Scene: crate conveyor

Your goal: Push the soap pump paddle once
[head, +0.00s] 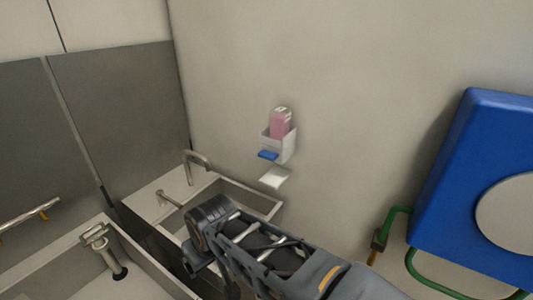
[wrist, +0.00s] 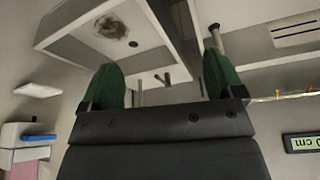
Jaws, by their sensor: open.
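The soap pump is a white wall holder (head: 289,151) with a pink bottle (head: 281,123) in it and a blue paddle (head: 268,155) at its lower front. In the wrist view the paddle (wrist: 40,137) and pink bottle (wrist: 28,156) show at the lower left, outside the fingers. My gripper (wrist: 163,82) has its two green fingers spread wide with nothing between them. It is apart from the paddle and faces the sink area. In the head view my arm is in front of and below the pump, and the fingertips cannot be made out.
A white plate (head: 275,178) juts from the wall just under the paddle. A sink (head: 255,199) with a tap (head: 197,157) stands below left. A blue hose reel (head: 472,170) with green hose (head: 390,232) hangs at right. The wall around the pump is bare.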

